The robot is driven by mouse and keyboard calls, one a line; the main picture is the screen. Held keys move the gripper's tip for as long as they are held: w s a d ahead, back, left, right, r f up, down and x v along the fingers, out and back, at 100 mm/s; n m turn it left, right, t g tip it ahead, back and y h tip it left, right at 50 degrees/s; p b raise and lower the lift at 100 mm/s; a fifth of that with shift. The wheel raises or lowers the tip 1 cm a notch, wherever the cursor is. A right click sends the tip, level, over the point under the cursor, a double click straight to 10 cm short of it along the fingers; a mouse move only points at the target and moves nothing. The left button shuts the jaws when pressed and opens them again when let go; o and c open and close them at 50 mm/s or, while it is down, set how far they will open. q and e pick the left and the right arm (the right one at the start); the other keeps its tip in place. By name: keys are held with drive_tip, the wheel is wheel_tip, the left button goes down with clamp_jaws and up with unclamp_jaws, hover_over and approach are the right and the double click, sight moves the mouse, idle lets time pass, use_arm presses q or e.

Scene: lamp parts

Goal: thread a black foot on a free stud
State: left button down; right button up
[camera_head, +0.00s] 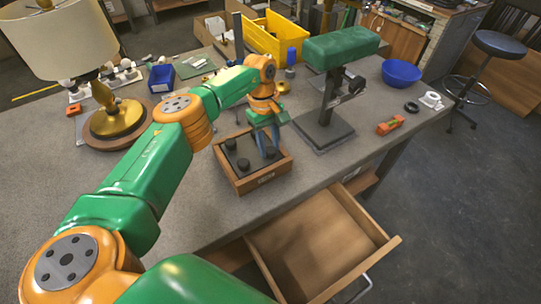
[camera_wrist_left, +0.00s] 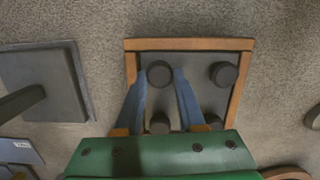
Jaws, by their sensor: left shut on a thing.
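A wooden frame tray (camera_head: 262,180) with a dark plate inside sits near the front edge of the bench. Several round black feet stand on the plate, such as the near-left foot (camera_head: 243,164) and the far-left foot (camera_head: 231,144). My left gripper (camera_head: 268,152) points down into the tray's right side. In the left wrist view its blue fingers (camera_wrist_left: 160,78) are shut on one black foot (camera_wrist_left: 158,73) at a corner of the plate. Another foot (camera_wrist_left: 223,74) is beside it, apart from the fingers. Studs under the feet are hidden, and I see no bare stud.
A dark-based stand with a green top (camera_head: 341,46) is close on the right. A brass lamp with a cream shade (camera_head: 63,40) stands at the left. An open drawer (camera_head: 315,240) juts out below the bench front. A blue bowl (camera_head: 401,73) is at the far right.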

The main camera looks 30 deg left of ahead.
sight(270, 148)
use_arm(q)
drive_tip(key=shift+f+m+b, duration=0.15)
drive_tip(key=shift+m+b, duration=0.85)
drive_tip(key=shift+b, duration=0.25)
drive_tip(key=shift+c, duration=2.1)
unclamp_jaws()
drive_tip(key=shift+w+r, duration=0.1)
drive_tip(key=shift+r, duration=0.4)
drive_tip(key=r, duration=0.3)
drive_tip(key=shift+w+a+r, duration=0.15)
drive_tip(key=shift+a+r, duration=0.05)
drive_tip(key=shift+r, duration=0.2)
wheel_tip(270, 148, up, 2)
drive_tip(key=shift+a+p, duration=0.1)
drive_tip(key=shift+p, duration=0.55)
drive_tip(key=shift+r+p, duration=0.3)
drive_tip(key=shift+r, duration=0.1)
drive_tip(key=shift+a+f, duration=0.1)
